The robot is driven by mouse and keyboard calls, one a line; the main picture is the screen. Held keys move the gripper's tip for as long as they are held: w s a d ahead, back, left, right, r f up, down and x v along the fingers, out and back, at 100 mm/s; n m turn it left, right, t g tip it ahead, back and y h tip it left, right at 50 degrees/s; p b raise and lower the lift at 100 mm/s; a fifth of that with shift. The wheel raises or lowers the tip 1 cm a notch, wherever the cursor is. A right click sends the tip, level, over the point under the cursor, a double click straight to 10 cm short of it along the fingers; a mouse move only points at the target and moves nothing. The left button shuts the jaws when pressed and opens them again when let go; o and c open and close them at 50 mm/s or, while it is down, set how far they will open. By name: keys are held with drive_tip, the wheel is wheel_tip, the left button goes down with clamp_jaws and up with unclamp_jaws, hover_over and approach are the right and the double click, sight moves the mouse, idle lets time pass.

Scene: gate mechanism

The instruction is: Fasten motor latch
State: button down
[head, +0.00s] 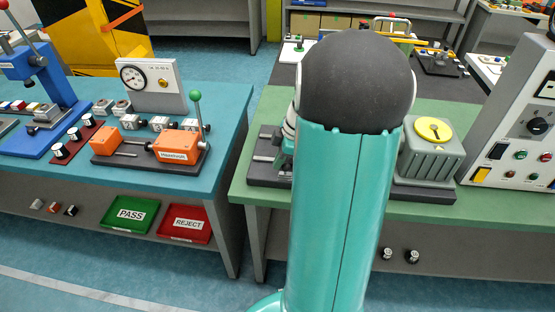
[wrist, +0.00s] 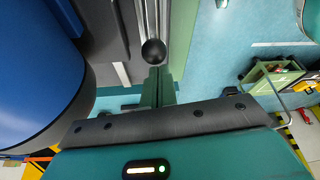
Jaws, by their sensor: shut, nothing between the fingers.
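In the wrist view my gripper (wrist: 158,84) shows as narrow green fingers, closed together and empty. A black ball knob (wrist: 153,52) lies just beyond the fingertips, in line with a grey metal bar (wrist: 150,15). I cannot tell whether the fingers touch the knob. A large blue cylinder (wrist: 35,70) with a dark rim is close on the left, beside a dark plate (wrist: 105,35). In the head view my arm covers the middle of the green bench, hiding my gripper and most of the mechanism. Part of its dark base (head: 268,170) shows left of the arm. No part is labelled as the motor latch.
A grey-green housing with a yellow top (head: 433,131) stands right of my arm, beside a control panel (head: 515,130). The green bench (head: 245,185) is separated by a gap from a blue bench (head: 225,120) holding an orange device (head: 175,147) with a green-knobbed lever.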

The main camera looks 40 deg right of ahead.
drive_tip(key=shift+s+d, duration=0.65)
drive_tip(key=shift+s, duration=0.2)
drive_tip(key=shift+s+d, duration=0.6)
drive_tip(key=shift+s, duration=0.2)
